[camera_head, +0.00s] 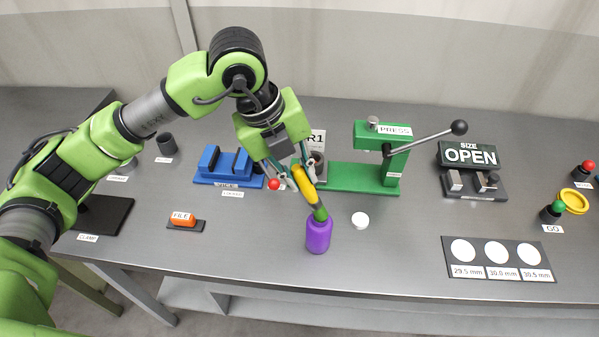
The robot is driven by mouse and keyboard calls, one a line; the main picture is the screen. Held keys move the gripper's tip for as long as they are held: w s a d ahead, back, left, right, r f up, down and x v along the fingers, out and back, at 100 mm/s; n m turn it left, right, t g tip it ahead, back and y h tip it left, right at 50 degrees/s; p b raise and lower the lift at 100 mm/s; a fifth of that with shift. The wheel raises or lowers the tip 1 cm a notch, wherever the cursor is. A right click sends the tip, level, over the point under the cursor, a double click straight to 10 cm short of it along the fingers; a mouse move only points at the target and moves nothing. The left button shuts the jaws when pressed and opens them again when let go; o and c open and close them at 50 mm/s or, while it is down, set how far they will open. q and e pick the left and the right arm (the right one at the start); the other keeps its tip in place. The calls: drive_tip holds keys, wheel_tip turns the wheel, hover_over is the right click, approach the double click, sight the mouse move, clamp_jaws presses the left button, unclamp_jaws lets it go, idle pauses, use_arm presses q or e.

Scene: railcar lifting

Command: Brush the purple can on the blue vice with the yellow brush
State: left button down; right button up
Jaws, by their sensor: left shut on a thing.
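My left gripper (293,181) is shut on the yellow brush (304,184), between the blue vice and the green press. The brush slants down to the right and has a green lower end. The purple can (319,236) stands upright near the table's front edge, not on the vice. The brush's green end overlaps the can's top in the picture; I cannot tell whether they touch. The blue vice (210,158) sits to the left of the gripper, with nothing visible between its jaws. My right gripper is not in view.
The green press (350,177) with its lever stands behind and right of the can. A white disc (360,220) lies right of the can. An orange file block (183,219) lies to the left. A gauge plate (498,277) lies front right; an OPEN sign (468,153) stands behind.

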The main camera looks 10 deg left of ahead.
use_arm(q)
drive_tip(key=shift+f, duration=0.1)
drive_tip(key=shift+r+p, duration=0.45)
drive_tip(key=shift+r, duration=0.4)
drive_tip(key=shift+r+p, duration=1.25)
drive_tip(key=shift+r, duration=1.5)
drive_tip(key=shift+f, duration=0.1)
